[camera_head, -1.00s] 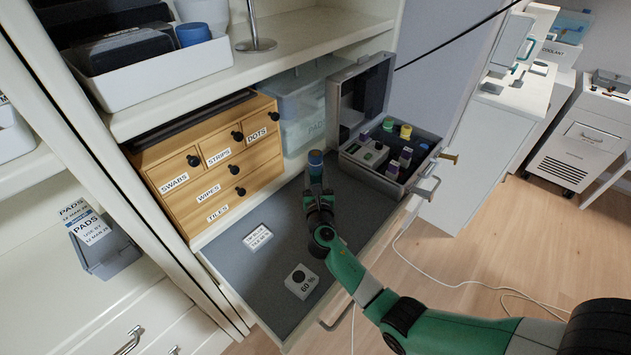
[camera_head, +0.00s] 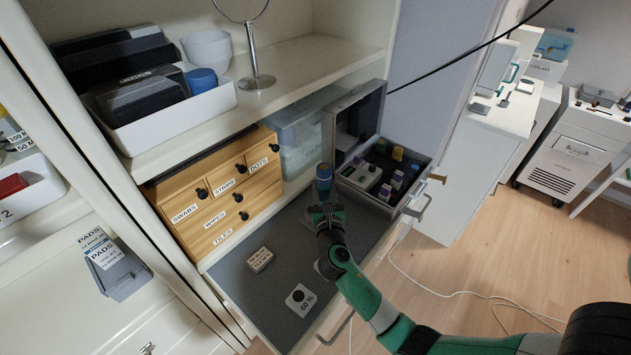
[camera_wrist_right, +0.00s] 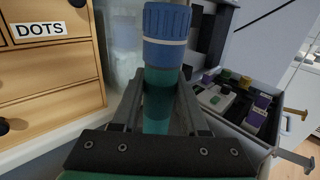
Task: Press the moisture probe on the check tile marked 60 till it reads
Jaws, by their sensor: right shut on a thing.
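My right gripper (camera_head: 323,199) is shut on a teal cylinder with a ribbed blue top (camera_head: 323,172). It holds this upright over the back of the grey pull-out tray. In the right wrist view the cylinder (camera_wrist_right: 158,95) stands between the two fingers (camera_wrist_right: 159,108). No writing shows on it, and I cannot tell for sure that it is the moisture probe. The check tile marked 60 % (camera_head: 304,307) lies on the tray near its front, well apart from the gripper. It is pale with a dark round spot. My left gripper is not in view.
An open grey case (camera_head: 418,171) with several capped bottles stands right of the gripper. Wooden drawers (camera_head: 222,205) stand behind left, under a shelf (camera_head: 290,75). The tray middle (camera_head: 284,240) is clear.

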